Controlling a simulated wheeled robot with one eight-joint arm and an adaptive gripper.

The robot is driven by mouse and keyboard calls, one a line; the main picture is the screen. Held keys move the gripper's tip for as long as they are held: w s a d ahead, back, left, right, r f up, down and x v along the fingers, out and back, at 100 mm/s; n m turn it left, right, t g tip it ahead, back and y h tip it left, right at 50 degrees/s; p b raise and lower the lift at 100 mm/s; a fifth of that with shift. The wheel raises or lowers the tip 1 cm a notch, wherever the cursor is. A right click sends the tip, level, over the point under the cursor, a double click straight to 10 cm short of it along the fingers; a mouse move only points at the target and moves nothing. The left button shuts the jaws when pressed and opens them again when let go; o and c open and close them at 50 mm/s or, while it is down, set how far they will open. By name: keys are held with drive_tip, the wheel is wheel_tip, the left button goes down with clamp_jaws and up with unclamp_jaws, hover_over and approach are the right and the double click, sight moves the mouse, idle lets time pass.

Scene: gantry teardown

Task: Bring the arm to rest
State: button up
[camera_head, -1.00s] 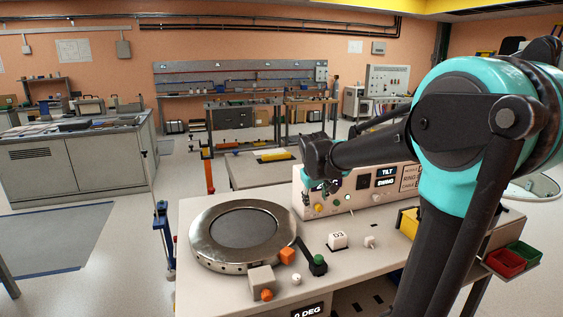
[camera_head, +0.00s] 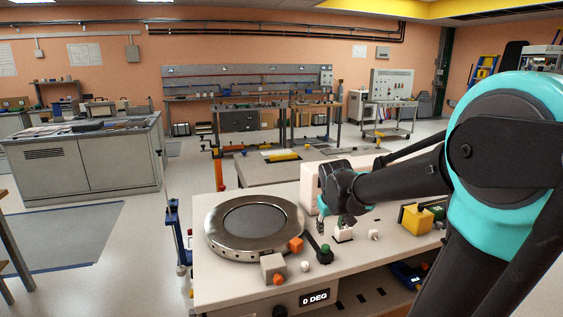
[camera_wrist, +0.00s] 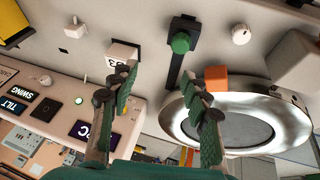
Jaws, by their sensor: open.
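My gripper (camera_head: 333,226) hangs fingers-down at the end of my dark and teal arm, above the bench top (camera_head: 225,278). In the wrist view my gripper (camera_wrist: 163,95) has its two green-padded fingers spread apart with nothing between them. The white cube marked D3 (camera_wrist: 122,52) lies beyond the left finger. The orange block (camera_wrist: 216,78) and the round metal ring (camera_wrist: 172,122) lie beyond the right finger. In the head view the white cube (camera_head: 342,236) is partly hidden behind the gripper, and the ring (camera_head: 215,236) is to its left.
A pale control panel (camera_head: 309,186) stands behind my gripper. A yellow block (camera_head: 417,220) is to the right.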

drive_tip(key=s+d+f+m, duration=0.1)
drive_tip(key=s+f, duration=0.5)
drive_tip(key=s, duration=0.3)
drive_tip(key=s+d+f+m+y, duration=0.1)
drive_tip(key=s+d+f+m, duration=0.1)
drive_tip(key=s+f, duration=0.3)
drive_tip(key=s, duration=0.4)
drive_tip(key=shift+f+g, duration=0.3)
drive_tip(key=shift+f, duration=0.05)
drive_tip(key=shift+s, duration=0.1)
